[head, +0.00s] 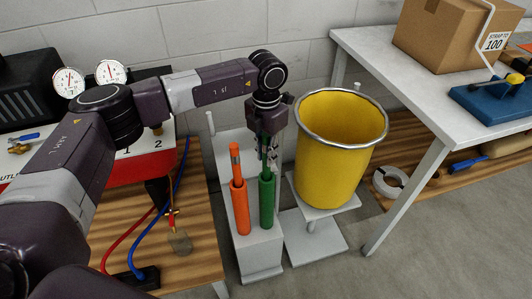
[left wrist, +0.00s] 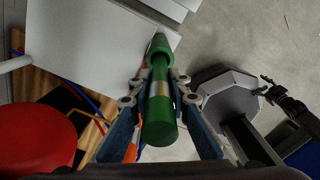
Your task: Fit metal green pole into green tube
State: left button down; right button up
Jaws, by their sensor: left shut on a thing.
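My left gripper (head: 266,135) hangs above the green tube (head: 267,205), which stands upright on a white stand. The gripper is shut on the green metal pole (head: 264,153), which points down at the tube's mouth. In the left wrist view, the pole (left wrist: 160,118), green with a bare metal band, sits between the two fingers (left wrist: 160,98). The wider green tube (left wrist: 159,46) lies just beyond it, roughly in line. The pole's lower end appears to be at or inside the mouth; how deep I cannot tell.
An orange tube (head: 240,208) with a pole in it stands close left of the green tube. A yellow bucket (head: 335,150) with a metal rim stands close right. A wooden bench (head: 190,235) with red and blue hoses is left; a white table (head: 400,70) is right.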

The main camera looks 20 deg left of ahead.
aim_at(266, 138)
pick_arm(q)
jog(key=shift+f+b, duration=0.5)
jog(key=shift+f, duration=0.4)
pick_arm(e)
jog(key=shift+w+d+f, duration=0.2)
jog(key=shift+d+f, duration=0.1)
pick_arm(q)
jog(key=c, duration=1.7)
grip_release()
jog(key=shift+c, duration=0.2)
notch_tip(266, 138, up, 7)
jog(key=shift+f, duration=0.1)
jog(key=shift+r, duration=0.6)
pick_arm(e)
jog(key=shift+w+a+r, duration=0.1)
jog(key=shift+w+a, duration=0.05)
jog(key=shift+w, duration=0.45)
jog(key=shift+w+a, duration=0.15)
jog(key=shift+w, duration=0.4)
